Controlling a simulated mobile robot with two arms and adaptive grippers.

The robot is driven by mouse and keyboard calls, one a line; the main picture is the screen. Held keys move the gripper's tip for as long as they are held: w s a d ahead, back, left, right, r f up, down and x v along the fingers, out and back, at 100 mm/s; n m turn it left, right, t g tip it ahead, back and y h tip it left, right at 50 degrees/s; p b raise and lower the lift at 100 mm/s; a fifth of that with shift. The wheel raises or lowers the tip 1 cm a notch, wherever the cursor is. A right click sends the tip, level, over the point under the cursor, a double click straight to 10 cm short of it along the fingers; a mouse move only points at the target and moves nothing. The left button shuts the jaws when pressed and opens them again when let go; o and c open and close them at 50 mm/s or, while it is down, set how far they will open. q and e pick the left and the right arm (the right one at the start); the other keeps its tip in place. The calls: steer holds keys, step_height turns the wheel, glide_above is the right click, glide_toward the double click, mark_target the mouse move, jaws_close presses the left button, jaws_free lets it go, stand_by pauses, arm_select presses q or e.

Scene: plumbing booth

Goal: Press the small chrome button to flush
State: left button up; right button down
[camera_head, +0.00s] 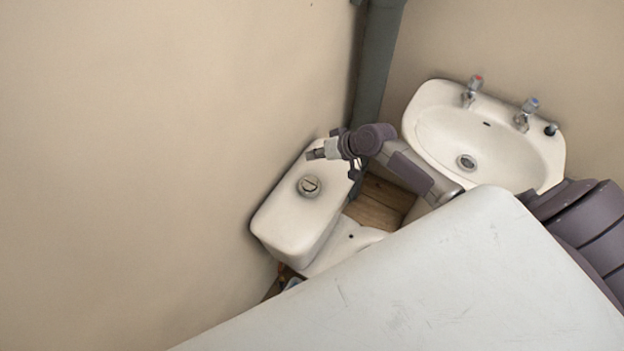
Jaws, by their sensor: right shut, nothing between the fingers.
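The round chrome flush button (309,186) sits in the lid of the white toilet cistern (285,222), near the middle of the view. A dark line crosses its face, and a small part and a larger part are hard to tell apart at this size. My right gripper (314,154) is shut and empty. It shows over the back end of the cistern lid, a little above the button in the picture and apart from it. Its fingers point left. My left gripper is not in view.
A white washbasin (542,152) with two taps is at the right, beside my right arm. A grey pipe (376,65) runs up the corner behind the cistern. A beige wall (130,150) stands close along the cistern's left side. The toilet's lower part is hidden.

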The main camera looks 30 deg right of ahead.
steer(key=b, duration=0.7)
glide_above(314, 181)
step_height(314, 181, down, 7)
steer(key=shift+f, duration=0.2)
steer(key=shift+f+b, duration=0.5)
steer(key=shift+f, duration=0.25)
stand_by(0.4)
steer(key=shift+f, duration=0.4)
